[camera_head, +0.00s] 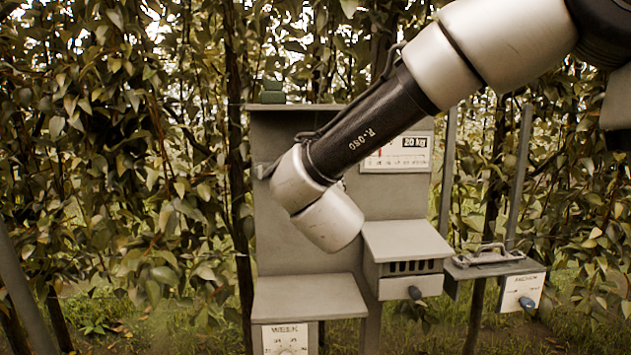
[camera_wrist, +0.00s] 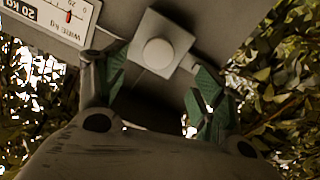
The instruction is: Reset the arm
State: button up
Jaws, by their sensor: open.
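My gripper (camera_wrist: 160,88) shows in the wrist view with its two green-padded fingers apart and nothing held between them. Beyond the fingertips is a pale square block with a round knob (camera_wrist: 158,51) on a grey panel. I cannot tell the exact gap between them. In the head view my arm reaches down from the upper right across the grey station (camera_head: 280,220). The gripper's fingers are hidden there behind my wrist.
A 20 kg scale plate (camera_head: 397,154) sits on the station's back panel. Below are a WEEK dial (camera_head: 286,340), a slotted box with a knob (camera_head: 407,270) and a handled box (camera_head: 490,262). Grey posts (camera_head: 447,170) and dense foliage (camera_head: 120,150) surround it.

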jog(key=shift+s+d, duration=0.1)
jog(key=shift+s, duration=0.5)
jog(key=s+a+f+n+g+y, duration=0.3)
jog(key=s+a+f+g+y, duration=0.3)
jog(key=s+a+f+g, duration=0.3)
jog(key=s+d+f+g, duration=0.1)
jog(key=d+f+g, duration=0.15)
jog(key=d, duration=0.25)
jog(key=s+d+m+h, duration=0.2)
jog(key=s+d, duration=0.3)
jog(key=d, duration=1)
jog(key=s+d+r+m+g+h, duration=0.1)
jog(key=s+d+h, duration=0.3)
jog(key=d, duration=1.1)
jog(key=s+d+m+g+h, duration=0.1)
jog(key=s+d+m, duration=0.3)
jog(key=d, duration=1.2)
jog(key=s+h, duration=0.1)
jog(key=s, duration=0.3)
jog(key=shift+r+h, duration=0.4)
